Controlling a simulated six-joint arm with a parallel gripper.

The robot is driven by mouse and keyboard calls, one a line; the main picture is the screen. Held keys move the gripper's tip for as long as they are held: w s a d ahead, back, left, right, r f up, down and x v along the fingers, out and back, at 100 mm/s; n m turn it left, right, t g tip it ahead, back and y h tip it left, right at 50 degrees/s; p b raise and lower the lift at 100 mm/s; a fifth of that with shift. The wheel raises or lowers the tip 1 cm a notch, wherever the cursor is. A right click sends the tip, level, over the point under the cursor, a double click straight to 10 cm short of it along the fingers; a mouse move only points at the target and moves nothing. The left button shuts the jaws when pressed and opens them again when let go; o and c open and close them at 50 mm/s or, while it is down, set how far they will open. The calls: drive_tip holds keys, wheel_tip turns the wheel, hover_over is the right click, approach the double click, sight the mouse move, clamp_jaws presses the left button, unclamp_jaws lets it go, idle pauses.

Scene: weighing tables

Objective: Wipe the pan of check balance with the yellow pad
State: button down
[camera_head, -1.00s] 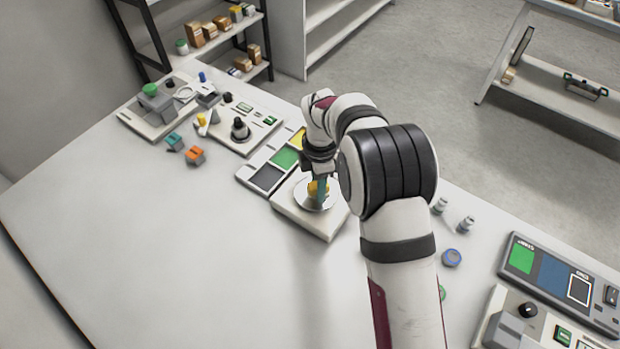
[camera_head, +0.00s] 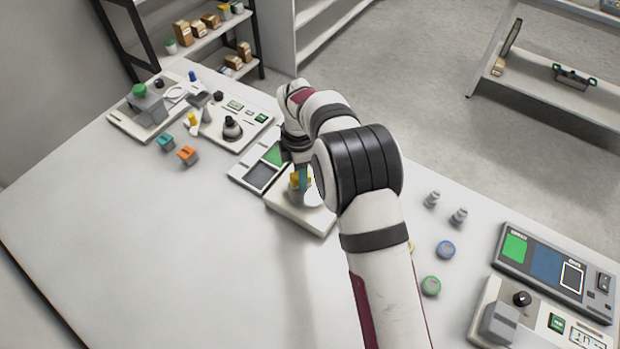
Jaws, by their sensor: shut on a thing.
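The balance's round metal pan (camera_head: 313,197) shows just right of and below the pad. The pad is at the pan's left side; I cannot tell whether it touches the pan. My own arm hides the right part of this balance and part of the panel behind it.
A panel with coloured squares (camera_head: 262,176) adjoins the balance. Other balances stand at the back left (camera_head: 137,119) and front right (camera_head: 545,322). Teal (camera_head: 165,140) and orange (camera_head: 188,154) blocks sit left. The front-left table is clear.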

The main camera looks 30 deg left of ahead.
drive_tip(key=shift+a, duration=0.45)
drive_tip(key=shift+a+r, duration=0.1)
drive_tip(key=shift+r, duration=4.05)
drive_tip(key=w+d+r+m, duration=0.2)
drive_tip(key=d+r+m, duration=0.3)
drive_tip(key=d, duration=0.4)
drive_tip(key=w+d+r+m, duration=0.1)
drive_tip(key=d+r+m, duration=0.2)
drive_tip(key=d+m, duration=0.6)
drive_tip(key=w+d+r+m, duration=0.2)
drive_tip(key=d+r+m, duration=0.25)
drive_tip(key=d, duration=0.55)
drive_tip(key=s+d+r+m, duration=0.2)
drive_tip(key=s+d+m, duration=0.3)
drive_tip(key=d+m, duration=0.4)
drive_tip(key=shift+d, duration=0.85)
